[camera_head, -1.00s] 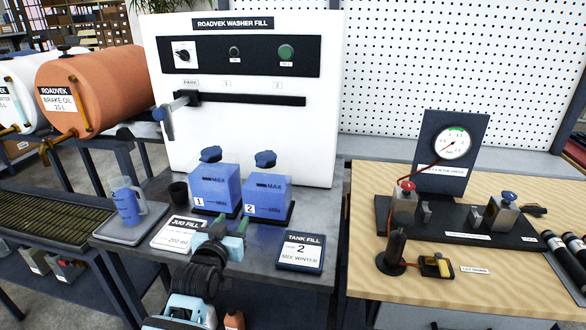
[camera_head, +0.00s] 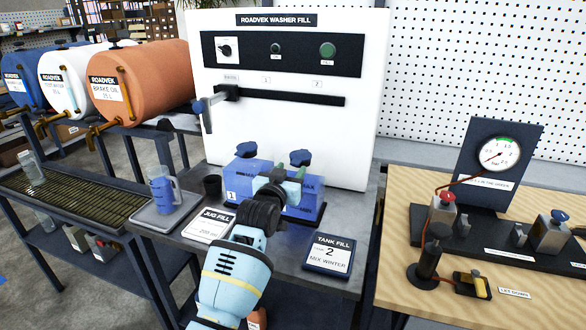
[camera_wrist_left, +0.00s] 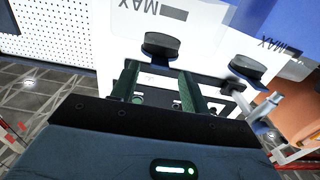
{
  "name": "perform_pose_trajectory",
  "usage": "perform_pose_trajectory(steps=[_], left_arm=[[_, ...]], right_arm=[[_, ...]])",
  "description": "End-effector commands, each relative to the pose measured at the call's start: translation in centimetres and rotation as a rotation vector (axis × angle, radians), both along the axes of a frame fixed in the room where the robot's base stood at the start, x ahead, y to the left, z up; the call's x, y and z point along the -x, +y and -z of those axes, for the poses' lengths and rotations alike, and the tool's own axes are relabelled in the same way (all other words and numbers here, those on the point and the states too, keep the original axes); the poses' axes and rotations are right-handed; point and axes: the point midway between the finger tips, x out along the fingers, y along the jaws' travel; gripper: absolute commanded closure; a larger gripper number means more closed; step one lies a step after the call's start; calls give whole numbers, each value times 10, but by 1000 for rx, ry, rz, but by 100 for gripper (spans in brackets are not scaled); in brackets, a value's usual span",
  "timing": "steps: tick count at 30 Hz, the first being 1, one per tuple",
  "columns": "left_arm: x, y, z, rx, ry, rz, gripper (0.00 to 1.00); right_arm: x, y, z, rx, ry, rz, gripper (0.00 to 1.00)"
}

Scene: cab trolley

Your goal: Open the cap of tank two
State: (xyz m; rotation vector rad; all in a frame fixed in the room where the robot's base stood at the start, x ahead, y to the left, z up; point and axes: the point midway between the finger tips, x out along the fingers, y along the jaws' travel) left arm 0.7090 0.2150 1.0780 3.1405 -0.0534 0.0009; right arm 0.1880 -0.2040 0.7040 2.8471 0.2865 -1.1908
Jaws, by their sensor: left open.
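Two blue tanks stand side by side: tank one (camera_head: 240,180) and tank two (camera_head: 308,204), partly hidden by my arm. Each has a dark blue knobbed cap on top: tank one's cap (camera_head: 246,150) and tank two's cap (camera_head: 301,158). Both caps appear seated. My left gripper (camera_head: 285,181) is open and empty, in front of the tanks and a little below tank two's cap. The left wrist view looks upside down. There tank two's cap (camera_wrist_left: 160,46) lies just beyond the two green fingertips of my left gripper (camera_wrist_left: 160,80), apart from them. My right gripper is not in view.
The white washer fill panel (camera_head: 285,120) stands behind, with a nozzle lever (camera_head: 207,110) at its left. A jug (camera_head: 163,190) on a tray, a small black cup (camera_head: 212,186) and the tank fill card (camera_head: 329,253) are nearby. A gauge stand (camera_head: 500,155) is at right.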

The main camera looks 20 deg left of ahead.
Motion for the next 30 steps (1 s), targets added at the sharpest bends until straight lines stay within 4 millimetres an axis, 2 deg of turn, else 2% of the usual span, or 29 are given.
perform_pose_trajectory(steps=[7, 18, 28, 30], left_arm=[[-20, -1, 1, 0, 1, 0, 55], [-23, -1, 0, 0, 0, 0, 55], [-23, -1, 0, 0, 0, 0, 98], [-23, -1, 0, 0, 0, 0, 100]], right_arm=[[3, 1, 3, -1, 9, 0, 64], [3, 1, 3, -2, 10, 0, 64], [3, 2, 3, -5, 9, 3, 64], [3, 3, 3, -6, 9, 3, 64]])
